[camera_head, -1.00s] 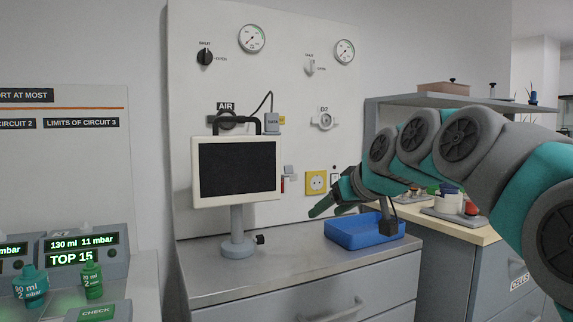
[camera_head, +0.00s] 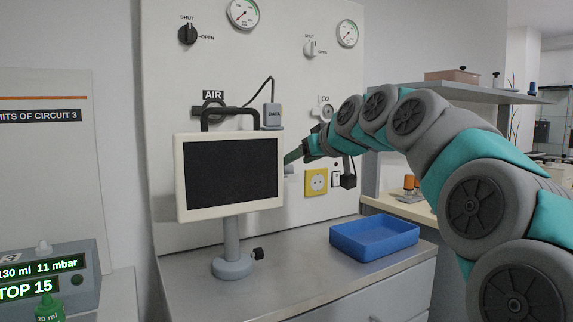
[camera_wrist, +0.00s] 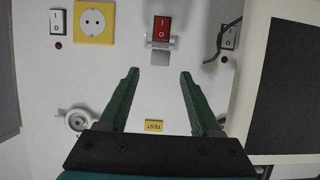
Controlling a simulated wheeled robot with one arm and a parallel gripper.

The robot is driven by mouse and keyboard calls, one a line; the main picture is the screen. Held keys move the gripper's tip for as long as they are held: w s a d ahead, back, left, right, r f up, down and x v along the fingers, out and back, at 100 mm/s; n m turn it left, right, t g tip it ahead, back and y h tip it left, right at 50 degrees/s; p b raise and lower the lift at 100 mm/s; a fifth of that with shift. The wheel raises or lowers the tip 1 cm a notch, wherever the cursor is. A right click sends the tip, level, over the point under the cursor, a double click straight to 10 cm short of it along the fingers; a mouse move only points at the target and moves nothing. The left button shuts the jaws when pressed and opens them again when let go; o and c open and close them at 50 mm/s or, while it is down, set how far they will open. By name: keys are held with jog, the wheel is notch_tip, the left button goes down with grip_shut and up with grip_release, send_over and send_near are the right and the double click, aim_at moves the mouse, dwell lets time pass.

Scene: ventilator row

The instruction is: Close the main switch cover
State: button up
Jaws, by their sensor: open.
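The red main switch (camera_wrist: 164,30), marked I and O, is uncovered on the wall panel in the wrist view. Its grey cover (camera_wrist: 160,56) stands open at the switch's hinge bracket, on the side facing my gripper. My gripper (camera_wrist: 158,76) is open and empty, its two green fingers spread with the cover just beyond and between their tips. The wrist view is upside down compared with the head view. In the head view my gripper (camera_head: 292,156) is beside the monitor's right edge, and the switch is hidden there.
The monitor (camera_head: 229,171) on its stand is close to the left of my gripper. A yellow socket (camera_head: 316,181) and another switch (camera_wrist: 58,21) are near the main switch. A blue tray (camera_head: 374,239) stands on the counter. A cable (camera_wrist: 220,45) hangs near the monitor.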

jog(key=x, duration=0.5)
jog(key=shift+w+a+f+p, duration=0.15)
jog(key=shift+w+a+p, duration=0.1)
jog(key=shift+p, duration=0.15)
jog(key=shift+d, duration=0.1)
grip_shut()
